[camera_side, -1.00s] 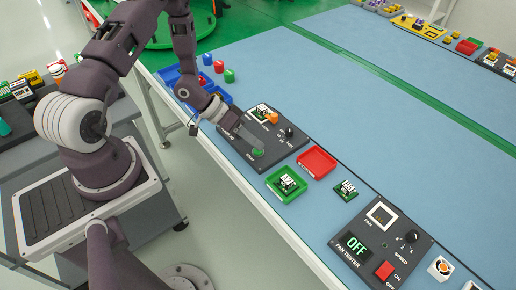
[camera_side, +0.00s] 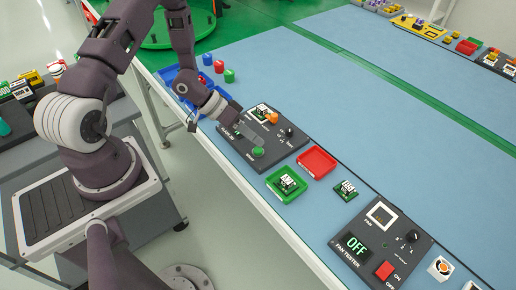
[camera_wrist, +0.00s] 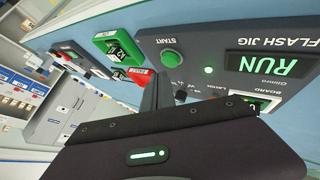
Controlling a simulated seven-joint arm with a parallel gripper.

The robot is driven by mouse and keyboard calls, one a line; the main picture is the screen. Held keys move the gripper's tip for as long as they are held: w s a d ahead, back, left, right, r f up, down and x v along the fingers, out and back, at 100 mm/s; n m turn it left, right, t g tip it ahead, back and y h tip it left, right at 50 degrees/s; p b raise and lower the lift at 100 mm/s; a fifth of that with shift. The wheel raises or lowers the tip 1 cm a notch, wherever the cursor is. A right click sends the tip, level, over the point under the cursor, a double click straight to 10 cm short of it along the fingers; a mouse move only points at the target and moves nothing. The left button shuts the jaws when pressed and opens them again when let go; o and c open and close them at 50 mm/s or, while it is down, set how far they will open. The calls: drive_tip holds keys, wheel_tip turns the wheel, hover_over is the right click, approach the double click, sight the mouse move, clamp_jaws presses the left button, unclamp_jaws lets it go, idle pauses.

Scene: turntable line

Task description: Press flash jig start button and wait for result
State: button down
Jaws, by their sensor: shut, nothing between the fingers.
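The flash jig (camera_side: 277,150) is a dark panel on the blue bench. Its green START button (camera_side: 258,152) also shows in the wrist view (camera_wrist: 170,57). In the wrist view its display (camera_wrist: 262,66) reads RUN in green, and a green lamp (camera_wrist: 208,70) is lit. A board (camera_side: 262,109) sits in the jig's board area, beside an orange part (camera_side: 272,118). In the wrist view the gripper (camera_wrist: 152,84) partly covers the jig's lower edge.
A green tray (camera_side: 275,190) holding a board and an empty red tray (camera_side: 316,163) stand next to the jig. A loose board (camera_side: 346,190) lies beyond them. The fan tester (camera_side: 350,266) reads OFF. Blue bins (camera_side: 170,75) stand behind my arm. The bench middle is clear.

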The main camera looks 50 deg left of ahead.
drive_tip(key=shift+r, duration=2.55)
drive_tip(key=w+a+r+y, duration=0.3)
drive_tip(key=a+r+y, duration=0.2)
drive_tip(key=r, duration=0.3)
wheel_tip(320, 180, up, 10)
drive_tip(key=y, duration=0.4)
hover_over(254, 149)
drive_tip(key=a, duration=0.6)
drive_tip(key=s+d+r+h, duration=0.1)
drive_tip(key=s+d+r, duration=0.3)
drive_tip(key=s, duration=0.6)
drive_tip(key=s+d+r+h, duration=0.1)
drive_tip(key=s+d+r, duration=0.3)
drive_tip(key=s+d, duration=0.3)
drive_tip(key=s, duration=0.3)
drive_tip(key=shift+s+r+n+g, duration=0.2)
drive_tip(key=shift+s+n+g, duration=0.1)
